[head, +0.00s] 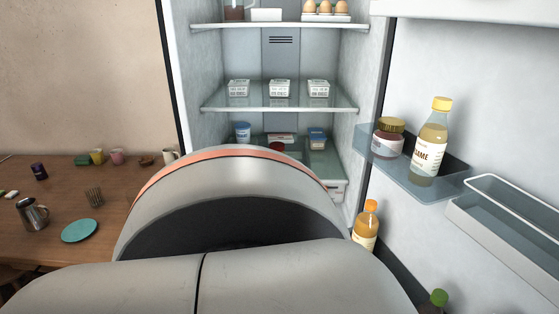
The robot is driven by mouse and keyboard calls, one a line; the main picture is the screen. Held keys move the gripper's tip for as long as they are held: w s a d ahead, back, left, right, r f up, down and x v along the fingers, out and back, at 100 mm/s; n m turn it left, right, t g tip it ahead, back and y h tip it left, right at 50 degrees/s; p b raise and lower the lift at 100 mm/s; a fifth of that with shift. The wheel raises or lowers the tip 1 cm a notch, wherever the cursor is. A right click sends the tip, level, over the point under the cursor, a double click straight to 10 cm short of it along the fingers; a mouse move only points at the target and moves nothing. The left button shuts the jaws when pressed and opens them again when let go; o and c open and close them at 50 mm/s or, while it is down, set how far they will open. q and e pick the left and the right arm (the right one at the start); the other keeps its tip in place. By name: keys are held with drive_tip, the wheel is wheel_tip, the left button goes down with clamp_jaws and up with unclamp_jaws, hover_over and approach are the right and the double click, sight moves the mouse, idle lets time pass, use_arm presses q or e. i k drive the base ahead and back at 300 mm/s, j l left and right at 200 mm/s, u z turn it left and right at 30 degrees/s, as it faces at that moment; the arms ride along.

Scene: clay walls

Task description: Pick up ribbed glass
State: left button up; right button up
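A small brownish, see-through item with upright lines (94,197) stands on the wooden table (62,185) at the left. It looks like the ribbed glass, but it is too small to be sure. It is upright, just above a turquoise plate (80,231). Neither of my grippers is in view. A large grey part of my own body fills the bottom middle and hides the table's right part and the lower fridge.
An open fridge (279,107) with stocked shelves stands in the middle, its door (470,90) open on the right with bottles.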

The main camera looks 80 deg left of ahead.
sight(93, 193)
drive_tip(key=u, duration=3.8)
